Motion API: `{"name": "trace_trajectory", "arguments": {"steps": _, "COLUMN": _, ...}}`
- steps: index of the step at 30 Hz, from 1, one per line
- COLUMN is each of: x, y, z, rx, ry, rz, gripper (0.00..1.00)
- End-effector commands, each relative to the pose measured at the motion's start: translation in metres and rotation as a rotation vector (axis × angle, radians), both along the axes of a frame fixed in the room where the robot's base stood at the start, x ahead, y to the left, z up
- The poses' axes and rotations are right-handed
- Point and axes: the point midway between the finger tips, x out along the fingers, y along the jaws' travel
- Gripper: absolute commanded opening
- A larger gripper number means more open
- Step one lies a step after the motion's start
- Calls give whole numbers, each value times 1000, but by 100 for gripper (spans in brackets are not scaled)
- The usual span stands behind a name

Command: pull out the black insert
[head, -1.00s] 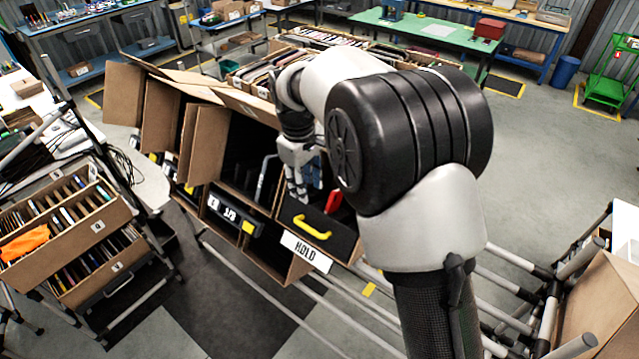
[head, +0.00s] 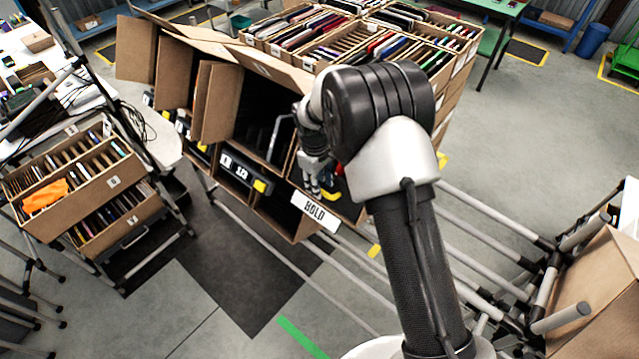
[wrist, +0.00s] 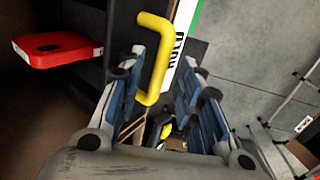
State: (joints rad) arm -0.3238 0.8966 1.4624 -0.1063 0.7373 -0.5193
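The black insert (head: 347,207) sits in the lower right carton bay, behind a white HOLD label (head: 315,211). Its yellow handle (head: 331,195) is partly hidden by my gripper (head: 320,183). In the wrist view, the yellow handle (wrist: 159,62) shows large between the two blue-padded fingers of my gripper (wrist: 165,74). The fingers are apart, one on each side of the handle, with gaps visible. I cannot tell whether either finger touches it. The insert's dark front (wrist: 122,30) shows left of the handle. My arm hides the insert's right part in the head view.
A red item (wrist: 57,46) lies left of the fingers in the wrist view. Open carton flaps (head: 218,100) stand left of the bay. A neighbouring black bin (head: 238,170) is marked 1/3. Pipe rails (head: 490,215) run below right. Floor in front is mostly clear.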

Motion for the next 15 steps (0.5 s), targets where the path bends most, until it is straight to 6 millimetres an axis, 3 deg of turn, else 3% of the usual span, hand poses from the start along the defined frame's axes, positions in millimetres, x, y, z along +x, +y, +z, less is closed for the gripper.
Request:
{"name": "trace_trajectory", "arguments": {"steps": 6, "x": 1, "y": -1, "z": -14, "rx": 0, "ry": -1, "rz": 0, "gripper": 33}}
{"name": "trace_trajectory", "arguments": {"steps": 15, "x": 1, "y": -1, "z": -15, "rx": 0, "ry": -1, "rz": 0, "gripper": 30}}
